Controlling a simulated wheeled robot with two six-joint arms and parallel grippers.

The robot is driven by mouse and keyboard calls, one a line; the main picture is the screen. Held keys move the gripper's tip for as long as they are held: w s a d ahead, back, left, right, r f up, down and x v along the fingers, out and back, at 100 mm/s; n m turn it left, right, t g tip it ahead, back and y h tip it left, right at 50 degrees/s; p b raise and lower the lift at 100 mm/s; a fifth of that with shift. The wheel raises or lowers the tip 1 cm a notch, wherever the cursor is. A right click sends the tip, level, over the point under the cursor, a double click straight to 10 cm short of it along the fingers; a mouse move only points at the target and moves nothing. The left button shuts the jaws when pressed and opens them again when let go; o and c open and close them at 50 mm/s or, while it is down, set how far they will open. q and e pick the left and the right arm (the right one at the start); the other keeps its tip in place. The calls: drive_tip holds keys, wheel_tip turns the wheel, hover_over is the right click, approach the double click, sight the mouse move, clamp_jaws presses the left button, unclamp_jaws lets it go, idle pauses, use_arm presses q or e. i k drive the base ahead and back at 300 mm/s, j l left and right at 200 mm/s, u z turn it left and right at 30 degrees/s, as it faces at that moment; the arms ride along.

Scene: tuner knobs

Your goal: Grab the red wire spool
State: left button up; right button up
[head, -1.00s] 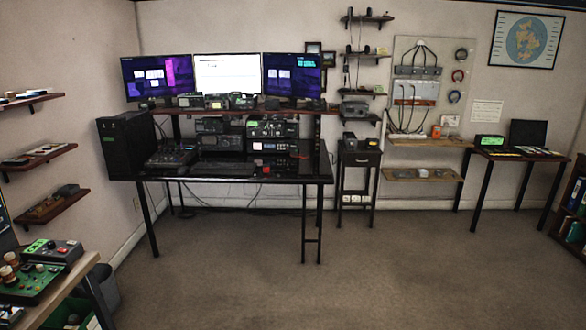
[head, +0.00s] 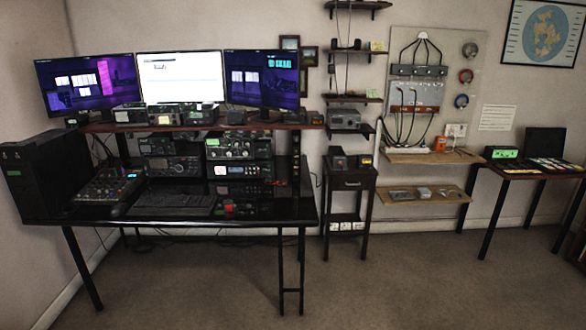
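A small ring-shaped red item (head: 466,76), which looks like the red wire spool, hangs on the right side of the wall panel (head: 400,45). A dark ring (head: 470,50) hangs above it and a blue-rimmed ring (head: 461,101) hangs below it. A small red object (head: 228,206) also sits on the black desk, but it is too small to identify. Neither of my grippers is in view.
The black desk (head: 270,210) with monitors and radios fills the left. A laptop table (head: 530,172) is at right. The carpet (head: 400,285) in front is open.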

sight(228, 207)
drive_tip(key=i+l, duration=0.1)
drive_tip(key=i, duration=1.6)
drive_tip(key=i+u, duration=0.3)
drive_tip(key=i, duration=0.15)
drive_tip(key=i+l+u, duration=0.25)
drive_tip(key=i, duration=0.15)
drive_tip(key=i+l+u, duration=0.15)
drive_tip(key=i+u, duration=0.15)
drive_tip(key=i, duration=0.15)
